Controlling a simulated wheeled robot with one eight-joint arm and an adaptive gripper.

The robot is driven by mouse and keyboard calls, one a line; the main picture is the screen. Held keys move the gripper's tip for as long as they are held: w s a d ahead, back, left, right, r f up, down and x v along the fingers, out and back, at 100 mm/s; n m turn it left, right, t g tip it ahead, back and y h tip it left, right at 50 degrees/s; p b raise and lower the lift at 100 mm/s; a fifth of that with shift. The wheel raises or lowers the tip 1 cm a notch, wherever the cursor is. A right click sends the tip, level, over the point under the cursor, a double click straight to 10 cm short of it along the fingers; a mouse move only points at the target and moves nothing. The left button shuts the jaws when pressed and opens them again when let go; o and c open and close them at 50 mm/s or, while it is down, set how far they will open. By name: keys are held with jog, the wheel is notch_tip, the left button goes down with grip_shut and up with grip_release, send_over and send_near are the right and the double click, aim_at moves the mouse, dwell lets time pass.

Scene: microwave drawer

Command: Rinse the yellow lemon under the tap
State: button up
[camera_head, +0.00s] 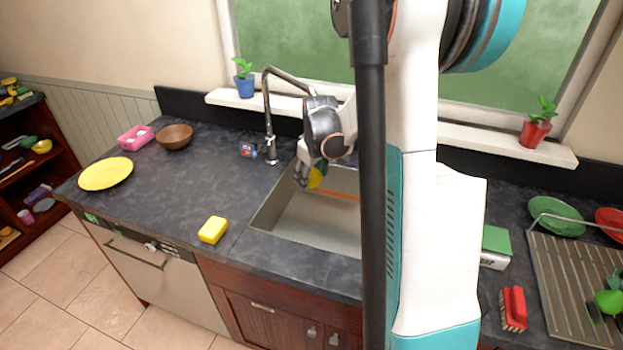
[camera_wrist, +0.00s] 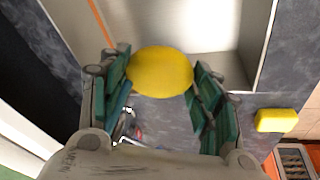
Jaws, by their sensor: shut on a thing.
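The yellow lemon (camera_wrist: 160,72) is held between the two green-padded fingers of my gripper (camera_wrist: 160,80) in the wrist view. The end of the spout is hidden behind my wrist. I cannot tell whether water runs.
A yellow sponge (camera_head: 213,230) lies on the counter left of the sink. A yellow plate (camera_head: 106,173), a brown bowl (camera_head: 174,136) and a pink container (camera_head: 136,137) stand farther left. A red brush (camera_head: 513,308) and a drying rack (camera_head: 575,285) are at the right.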

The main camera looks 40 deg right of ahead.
jog(key=shift+s, duration=0.15)
jog(key=shift+s+d, duration=0.2)
jog(key=shift+s, duration=0.15)
jog(key=shift+a, duration=0.1)
jog(key=s+a, duration=0.3)
jog(key=a, duration=0.4)
jog(key=shift+a, duration=0.15)
dwell(0.5)
dwell(1.1)
jog(key=s+a+r+p, duration=0.1)
jog(key=a+r+p, duration=0.1)
jog(key=a+r, duration=0.2)
jog(key=shift+s+a+p, duration=0.3)
jog(key=shift+a+p, duration=0.05)
dwell(0.9)
